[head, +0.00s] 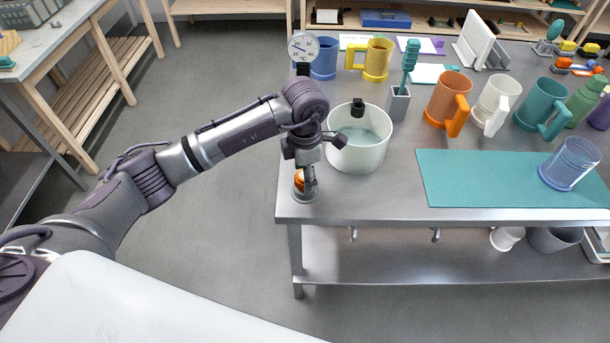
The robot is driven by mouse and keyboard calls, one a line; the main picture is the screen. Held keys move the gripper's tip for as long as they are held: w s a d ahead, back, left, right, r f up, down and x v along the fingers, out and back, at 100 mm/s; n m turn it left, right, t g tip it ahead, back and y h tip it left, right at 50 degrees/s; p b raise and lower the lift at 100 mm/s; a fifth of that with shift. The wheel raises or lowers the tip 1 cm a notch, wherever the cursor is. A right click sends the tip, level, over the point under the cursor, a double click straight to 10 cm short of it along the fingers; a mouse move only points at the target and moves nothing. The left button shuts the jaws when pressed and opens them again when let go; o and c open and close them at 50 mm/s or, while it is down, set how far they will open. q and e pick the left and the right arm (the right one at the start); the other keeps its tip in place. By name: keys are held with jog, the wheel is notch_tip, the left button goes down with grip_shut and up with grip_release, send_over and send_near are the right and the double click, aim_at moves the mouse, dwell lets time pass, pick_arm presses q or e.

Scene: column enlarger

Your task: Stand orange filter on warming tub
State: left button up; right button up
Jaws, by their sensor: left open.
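The warming tub (345,158) is a white round tub with water in it, standing near the left front of the steel table. A black clip sits on its back rim. A small orange piece (299,181), which looks like the orange filter, shows low at the table's left front corner, beside a round grey base. My left gripper (307,188) points down at this piece, just left of the tub. It is open, and its fingers partly hide the piece. I cannot tell whether they touch it. My right gripper is out of view.
A dial thermometer (303,47) stands behind my left wrist. Orange (447,98), white (494,102) and teal (539,106) jugs stand right of the tub. A grey holder (398,103) holds a teal brush.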

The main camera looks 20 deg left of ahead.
pick_arm(q)
jog(key=shift+f, duration=0.6)
grip_shut()
